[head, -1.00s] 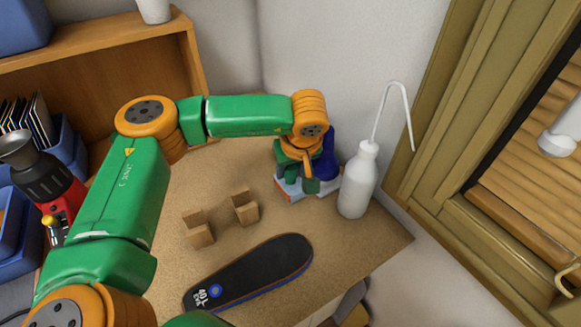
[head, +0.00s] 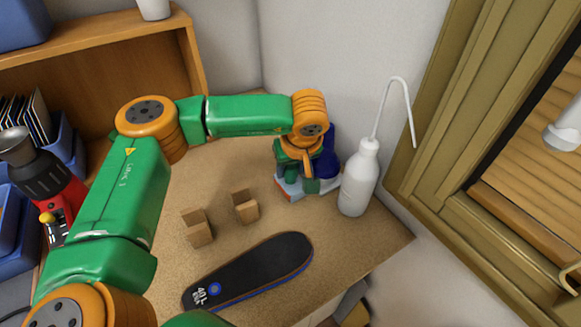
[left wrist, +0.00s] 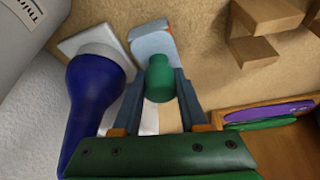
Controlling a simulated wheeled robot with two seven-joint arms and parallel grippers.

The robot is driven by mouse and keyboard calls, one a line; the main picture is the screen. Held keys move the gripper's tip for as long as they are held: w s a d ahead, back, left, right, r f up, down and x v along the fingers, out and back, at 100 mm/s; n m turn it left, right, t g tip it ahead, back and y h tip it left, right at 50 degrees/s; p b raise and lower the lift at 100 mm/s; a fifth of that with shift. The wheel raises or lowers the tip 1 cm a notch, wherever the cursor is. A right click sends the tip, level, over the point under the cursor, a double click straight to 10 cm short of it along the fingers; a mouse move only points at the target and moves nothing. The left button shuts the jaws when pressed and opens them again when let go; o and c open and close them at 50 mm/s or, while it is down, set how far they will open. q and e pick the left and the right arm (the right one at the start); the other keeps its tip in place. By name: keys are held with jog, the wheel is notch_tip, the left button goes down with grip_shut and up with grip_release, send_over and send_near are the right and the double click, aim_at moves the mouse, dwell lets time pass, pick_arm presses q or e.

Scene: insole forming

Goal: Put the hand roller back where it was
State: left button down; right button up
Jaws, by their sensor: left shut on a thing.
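My left gripper (head: 309,183) points down at the back right of the table. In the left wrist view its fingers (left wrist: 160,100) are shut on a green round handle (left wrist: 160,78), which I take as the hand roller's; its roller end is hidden. Just beyond or under it is a pale blue piece with a red edge (left wrist: 153,40), also in the head view (head: 288,187); I cannot tell if they touch. Two notched wooden blocks (head: 197,228) (head: 245,206) stand empty on the table to the left.
A blue bottle-shaped thing (left wrist: 93,88) stands close beside the gripper, with a white pad (left wrist: 68,46) near its end. A white squeeze bottle (head: 357,180) with a bent spout is just right. A black insole-shaped board (head: 250,275) lies in front. Bare table (head: 345,245) separates them.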

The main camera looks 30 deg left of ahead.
pick_arm(q)
grip_release()
dwell(0.3)
jog(key=shift+r, duration=0.1)
dwell(0.5)
notch_tip(320, 180, up, 9)
jog(key=p, duration=0.7)
dwell(0.4)
